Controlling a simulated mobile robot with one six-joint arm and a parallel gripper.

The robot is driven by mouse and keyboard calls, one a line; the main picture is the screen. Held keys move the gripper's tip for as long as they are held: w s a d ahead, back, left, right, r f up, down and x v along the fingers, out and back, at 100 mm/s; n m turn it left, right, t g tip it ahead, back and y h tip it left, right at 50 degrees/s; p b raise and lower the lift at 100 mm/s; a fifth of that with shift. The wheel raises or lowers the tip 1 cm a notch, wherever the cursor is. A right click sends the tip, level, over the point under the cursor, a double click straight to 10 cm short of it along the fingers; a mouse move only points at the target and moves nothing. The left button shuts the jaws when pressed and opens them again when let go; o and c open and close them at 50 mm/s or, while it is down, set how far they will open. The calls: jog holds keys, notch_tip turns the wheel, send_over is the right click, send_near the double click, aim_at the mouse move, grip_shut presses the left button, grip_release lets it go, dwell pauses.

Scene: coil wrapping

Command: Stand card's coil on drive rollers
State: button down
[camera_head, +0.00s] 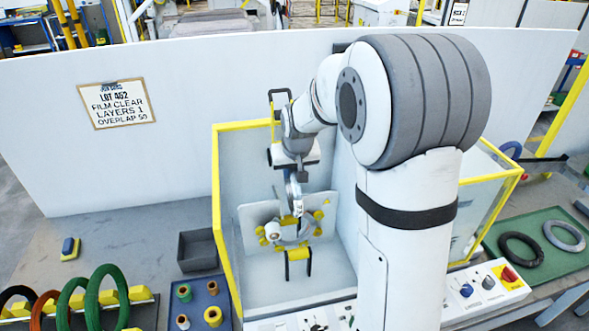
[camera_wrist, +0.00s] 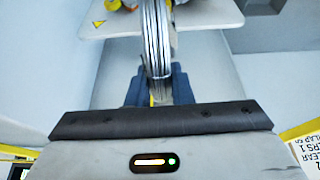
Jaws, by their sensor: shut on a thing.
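My gripper (camera_head: 291,172) is inside the yellow-framed booth, above the wrapping machine. In the wrist view its blue fingers (camera_wrist: 158,92) are shut on a silver-grey wire coil (camera_wrist: 156,40), which stands on edge between them. In the head view the coil (camera_head: 293,190) shows nearly edge-on below the gripper, in front of the machine's plate. A grey ring with yellow rollers (camera_head: 290,232) is around the coil's lower part. A yellow roller (camera_head: 298,254) on dark supports sits below. Whether the coil touches the rollers is hidden. The card (camera_head: 117,103) reads LOT 462, film clear, layers 1, overlap 50.
Yellow frame posts (camera_head: 226,220) and clear panels enclose the machine. Several coils stand in a rack (camera_head: 140,293) at the lower left. A blue tray (camera_head: 203,290) holds film rolls beside an empty grey bin (camera_head: 197,250). A green mat (camera_head: 545,225) at right holds coils.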

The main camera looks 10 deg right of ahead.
jog(key=shift+s+f+b, duration=0.2)
jog(key=shift+f+b, duration=0.3)
jog(key=shift+b, duration=0.25)
notch_tip(320, 180, down, 11)
jog(key=b, duration=0.9)
jog(key=shift+r, duration=0.15)
jog(key=shift+f+b, duration=0.45)
jog(key=shift+f, duration=0.1)
jog(key=c, duration=1.2)
grip_release()
jog(key=b+v, duration=0.1)
jog(key=v, duration=0.6)
jog(key=shift+s+d+r, duration=0.1)
jog(key=shift+s+r, duration=0.05)
jog(key=shift+r, duration=0.25)
